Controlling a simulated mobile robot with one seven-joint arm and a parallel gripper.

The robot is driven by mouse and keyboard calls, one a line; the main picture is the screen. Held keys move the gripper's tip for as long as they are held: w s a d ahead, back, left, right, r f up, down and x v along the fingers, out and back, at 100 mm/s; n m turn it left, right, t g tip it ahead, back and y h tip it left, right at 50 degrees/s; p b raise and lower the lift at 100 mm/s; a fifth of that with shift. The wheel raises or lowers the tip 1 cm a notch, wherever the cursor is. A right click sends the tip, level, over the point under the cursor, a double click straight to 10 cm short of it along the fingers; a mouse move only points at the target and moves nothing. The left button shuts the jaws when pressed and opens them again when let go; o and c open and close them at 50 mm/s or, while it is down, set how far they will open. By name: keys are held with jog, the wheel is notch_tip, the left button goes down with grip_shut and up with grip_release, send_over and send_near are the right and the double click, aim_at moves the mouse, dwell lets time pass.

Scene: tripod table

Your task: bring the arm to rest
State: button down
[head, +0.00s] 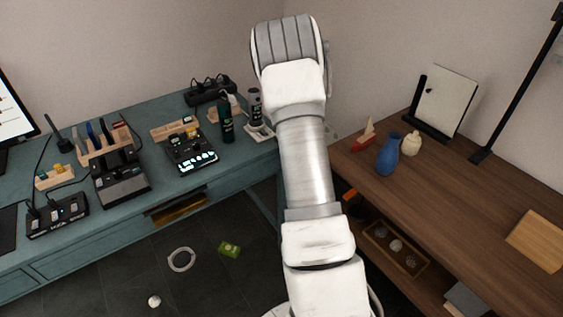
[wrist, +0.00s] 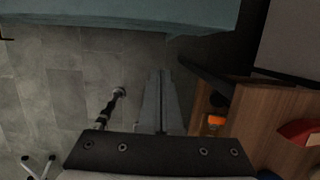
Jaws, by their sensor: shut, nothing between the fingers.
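My white arm rises through the middle of the head view, with its upper joint (head: 288,42) high against the wall corner. My gripper does not show in that view. In the wrist view my gripper (wrist: 161,73) is shut, its two grey fingers together with nothing between them. It points over the gap between the teal desk (wrist: 120,12) and the wooden shelf unit (wrist: 262,125), touching neither as far as I can see.
The teal desk (head: 62,237) at left carries tools, devices and bottles. The wooden unit (head: 455,200) at right carries a blue vase (head: 388,155), a cream jar (head: 411,144) and a framed board (head: 446,100). A white ring (head: 181,260) and a green item (head: 229,250) lie on the floor.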

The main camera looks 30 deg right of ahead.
jog(key=s+a+r+n+p, duration=0.25)
jog(key=a+r+n, duration=0.3)
jog(key=r, duration=0.35)
jog(key=s+a+r+n+t+y+p, duration=0.1)
jog(key=s+a+r+n, duration=0.2)
jog(key=a+r+n, duration=0.45)
jog(key=s+a+r+n+p, duration=0.2)
jog(key=a+r+n, duration=0.15)
jog(key=r, duration=0.75)
jog(key=s+a+r+n+p, duration=0.1)
jog(key=s+a+r+n, duration=0.2)
jog(key=s+n, duration=0.3)
jog(key=s+a+r+n+t+p, duration=0.1)
jog(key=s+a+r+n+p, duration=0.1)
jog(key=s+a+r+n, duration=0.2)
jog(key=s+a+r+n+h+p, duration=0.1)
jog(key=s+a+r+n, duration=0.3)
jog(key=s+n, duration=0.5)
jog(key=shift+s+a+t+p, duration=0.35)
jog(key=shift+s+t, duration=0.05)
jog(key=shift+s, duration=0.05)
jog(key=shift+r+n, duration=0.1)
jog(key=shift+n, duration=0.15)
